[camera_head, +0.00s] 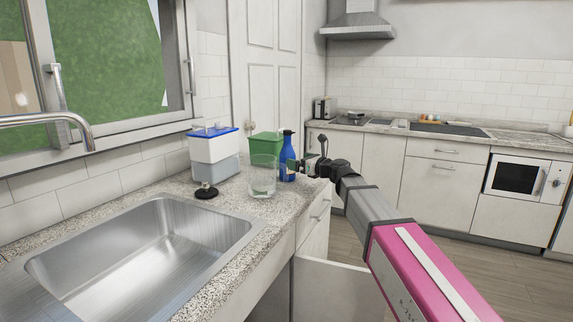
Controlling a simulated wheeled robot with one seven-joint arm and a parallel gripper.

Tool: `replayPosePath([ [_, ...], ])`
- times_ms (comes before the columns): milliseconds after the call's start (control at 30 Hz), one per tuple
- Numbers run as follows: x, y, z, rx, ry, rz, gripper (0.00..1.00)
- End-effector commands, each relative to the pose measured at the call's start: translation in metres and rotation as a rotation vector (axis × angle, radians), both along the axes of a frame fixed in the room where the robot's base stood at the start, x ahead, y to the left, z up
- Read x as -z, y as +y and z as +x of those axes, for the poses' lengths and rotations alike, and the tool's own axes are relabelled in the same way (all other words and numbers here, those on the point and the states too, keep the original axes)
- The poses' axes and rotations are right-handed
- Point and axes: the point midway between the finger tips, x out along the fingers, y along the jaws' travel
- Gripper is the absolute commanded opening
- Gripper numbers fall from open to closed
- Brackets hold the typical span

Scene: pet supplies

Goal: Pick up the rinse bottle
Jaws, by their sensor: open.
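A blue bottle (287,154) with a narrow dark top, which looks like the rinse bottle, stands upright on the granite counter beyond the sink. My gripper (293,167) is at the end of my arm, which reaches in from the lower right. The gripper is open, at about the height of the bottle's body and at its right side in the picture. Its fingers overlap the bottle in this view. I cannot tell whether they touch it or are around it.
A clear glass (262,178) stands just left of the bottle. Behind are a green box (265,146) and a white and grey container with a blue lid (213,150). A small black round object (206,191) lies near the sink (140,250). The counter's front edge is close by.

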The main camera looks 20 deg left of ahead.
Motion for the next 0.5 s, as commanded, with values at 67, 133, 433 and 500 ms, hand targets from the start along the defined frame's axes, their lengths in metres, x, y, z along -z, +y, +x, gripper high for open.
replayPosePath([
  [67,0.0,0.01,0.005,-0.001,-0.001,-0.001,0.99],
  [133,0.0,0.013,0.006,0.0,-0.001,-0.001,0.99],
  [433,0.003,0.042,0.014,-0.001,-0.001,-0.003,0.99],
  [500,0.003,0.052,0.018,-0.001,-0.001,-0.002,0.99],
])
